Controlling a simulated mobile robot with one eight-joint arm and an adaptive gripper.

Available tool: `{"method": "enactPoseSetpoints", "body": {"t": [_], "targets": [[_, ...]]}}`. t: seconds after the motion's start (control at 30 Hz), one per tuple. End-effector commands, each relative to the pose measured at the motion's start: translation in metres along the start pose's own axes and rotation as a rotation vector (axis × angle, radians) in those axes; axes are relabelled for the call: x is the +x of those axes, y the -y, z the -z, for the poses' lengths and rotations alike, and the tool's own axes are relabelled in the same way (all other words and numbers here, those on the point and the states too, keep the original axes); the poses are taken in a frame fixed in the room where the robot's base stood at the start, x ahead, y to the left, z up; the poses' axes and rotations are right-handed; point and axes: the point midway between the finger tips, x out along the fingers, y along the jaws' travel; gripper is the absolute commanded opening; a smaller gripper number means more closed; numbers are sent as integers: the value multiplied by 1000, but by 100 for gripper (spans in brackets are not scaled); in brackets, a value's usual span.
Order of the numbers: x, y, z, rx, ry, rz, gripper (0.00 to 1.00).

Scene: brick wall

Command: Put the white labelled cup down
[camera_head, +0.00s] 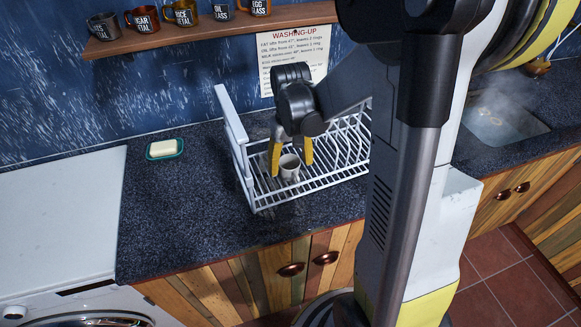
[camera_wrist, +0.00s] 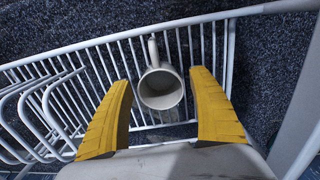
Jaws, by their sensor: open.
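The white cup (camera_head: 289,167) stands in the white dish rack (camera_head: 262,205), towards its left part. In the wrist view the cup (camera_wrist: 161,90) shows its open, empty mouth, with its handle pointing to the top of the picture. No label can be read on it in either view. My gripper (camera_head: 290,160) is over the rack with its yellow fingers pointing down, one on each side of the cup. In the wrist view the fingers of my gripper (camera_wrist: 161,105) are spread wide, with a clear gap between each finger and the cup.
The rack's tall left end (camera_head: 232,120) stands close to my gripper. Wire plate dividers (camera_head: 345,140) fill its right part. A soap dish (camera_head: 164,149) lies on the counter to the left. A shelf (camera_head: 200,33) with several labelled mugs hangs above. A steaming sink (camera_head: 503,120) is at right.

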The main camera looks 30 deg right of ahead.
Motion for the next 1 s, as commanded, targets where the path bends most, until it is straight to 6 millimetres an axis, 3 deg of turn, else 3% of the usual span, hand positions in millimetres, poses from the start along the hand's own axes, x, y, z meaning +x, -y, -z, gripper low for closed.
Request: {"method": "enactPoseSetpoints", "body": {"t": [0.03,0.2,0.4,0.6,1.0], "targets": [[-17,0,-1,0,0,0,70],[-56,0,0,0,0,0,70],[-87,0,0,0,0,0,70],[-96,0,0,0,0,0,70],[-96,0,0,0,0,0,70]]}}
